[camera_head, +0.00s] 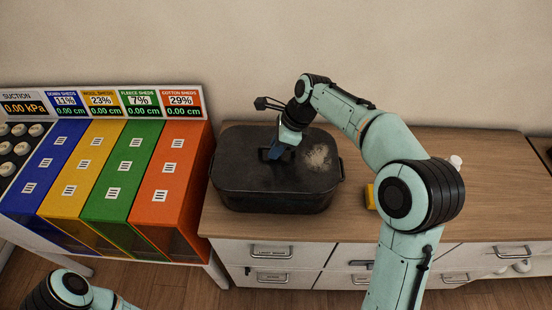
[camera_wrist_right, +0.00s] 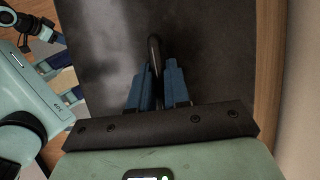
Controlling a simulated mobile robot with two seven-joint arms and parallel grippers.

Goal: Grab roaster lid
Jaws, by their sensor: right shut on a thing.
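A black roaster (camera_head: 275,195) stands on the wooden cabinet top, with its dark lid (camera_head: 240,170) on it. A pale, powdery patch shows on the lid, right of its handle. My right gripper (camera_head: 277,152) comes down onto the middle of the lid and is shut on the lid handle. In the right wrist view, the blue fingers of the right gripper (camera_wrist_right: 158,88) are on either side of the black bar handle (camera_wrist_right: 154,55), above the dark lid (camera_wrist_right: 205,45).
The wooden cabinet top (camera_head: 480,180) is mostly clear to the right. A small yellow thing (camera_head: 370,197) is partly hidden behind my right arm. Coloured bins, including an orange one (camera_head: 165,195), stand close on the left. The wall is behind.

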